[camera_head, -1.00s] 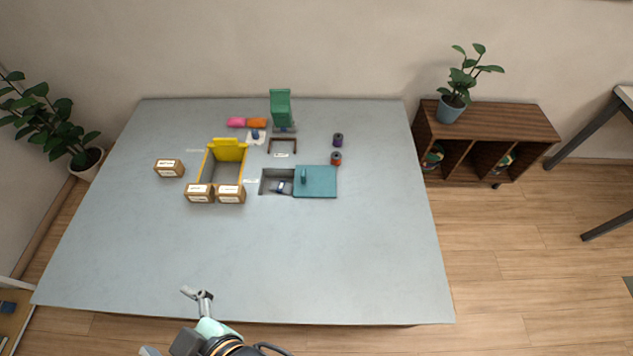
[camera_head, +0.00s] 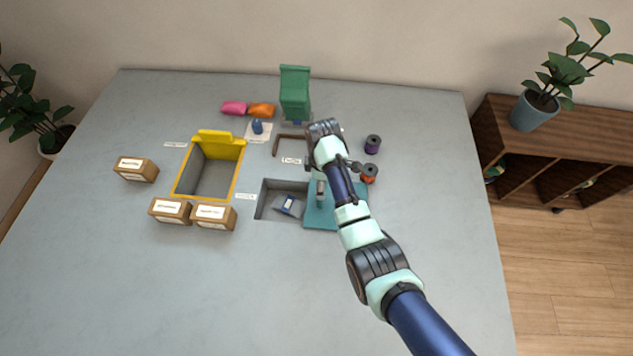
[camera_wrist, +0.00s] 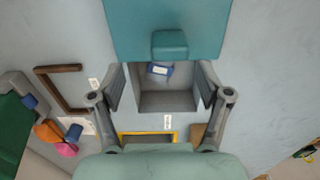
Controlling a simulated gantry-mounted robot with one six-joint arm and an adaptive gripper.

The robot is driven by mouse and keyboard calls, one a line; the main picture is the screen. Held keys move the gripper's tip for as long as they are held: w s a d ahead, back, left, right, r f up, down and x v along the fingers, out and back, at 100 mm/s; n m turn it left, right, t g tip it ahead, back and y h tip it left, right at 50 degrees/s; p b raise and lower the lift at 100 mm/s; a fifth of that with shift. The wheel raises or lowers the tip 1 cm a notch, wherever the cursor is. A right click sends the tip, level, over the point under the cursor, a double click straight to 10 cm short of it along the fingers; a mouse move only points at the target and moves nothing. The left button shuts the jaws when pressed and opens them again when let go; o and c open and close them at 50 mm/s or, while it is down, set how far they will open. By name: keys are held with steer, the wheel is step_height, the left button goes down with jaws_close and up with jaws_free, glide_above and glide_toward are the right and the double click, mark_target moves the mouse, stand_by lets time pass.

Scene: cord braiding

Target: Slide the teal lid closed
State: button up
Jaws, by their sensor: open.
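The teal lid (camera_head: 312,215) lies flat over the right side of a grey recess in the table. My arm covers part of it. Its teal handle (camera_head: 320,190) stands up near its left edge. The left part of the recess (camera_head: 268,199) is uncovered, and a blue-and-white item (camera_head: 288,204) lies inside. In the wrist view the lid (camera_wrist: 205,28) is at the top, with its handle (camera_wrist: 169,44) just beyond the fingers. My gripper (camera_wrist: 162,88) is open and empty above the recess, its fingers wide apart. In the head view my arm hides most of the fingers.
A yellow-rimmed bin (camera_head: 178,183) and several small labelled boxes (camera_head: 136,169) stand left of the recess. A brown bracket (camera_head: 276,145) and a green stand (camera_head: 295,90) are behind. The table front is clear.

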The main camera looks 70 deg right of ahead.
steer(key=shift+a+f, duration=0.1)
steer(key=shift+a, duration=0.2)
steer(key=f+b, duration=0.1)
steer(key=f, duration=0.1)
steer(key=f+b, duration=0.1)
steer(key=f, duration=0.2)
steer(key=f+b, duration=0.2)
steer(key=shift+s+a+f, duration=0.15)
steer(key=shift+a+f, duration=0.2)
jaws_close()
